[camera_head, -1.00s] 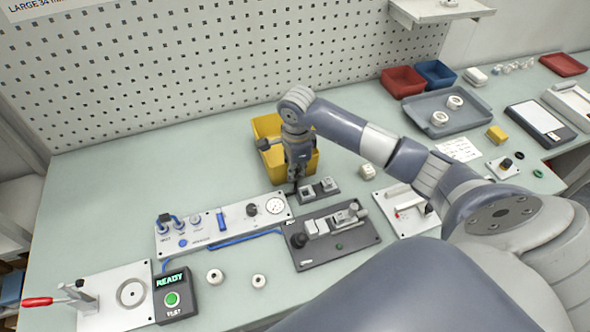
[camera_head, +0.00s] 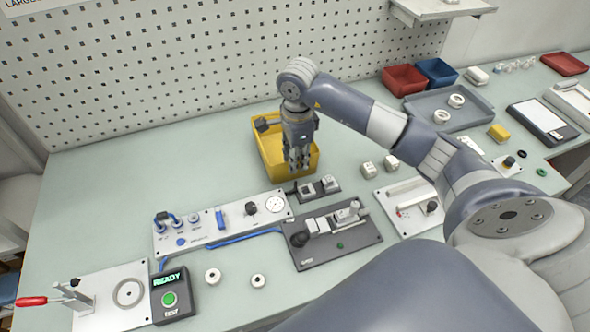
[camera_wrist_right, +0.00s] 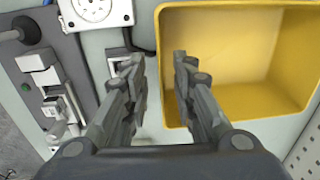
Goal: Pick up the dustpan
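I cannot make out a dustpan in either view. The yellow bin (camera_head: 272,165) stands on the table, open at the top; its inside and near wall fill the right of the wrist view (camera_wrist_right: 235,100). My right gripper (camera_head: 299,166) points down at the bin's front right part and hides some of it. In the wrist view my right gripper (camera_wrist_right: 158,58) has its two fingers apart with nothing held. The bin's wall edge shows between the fingertips; I cannot tell how far below them it lies. My left gripper is not in view.
A dark fixture (camera_head: 335,240), a small block fixture (camera_head: 318,190) and a panel with a gauge (camera_head: 240,215) lie in front of the bin. Small white blocks (camera_head: 369,169) sit right of it. A grey tray (camera_head: 450,115) is farther right. The table left of the bin is clear.

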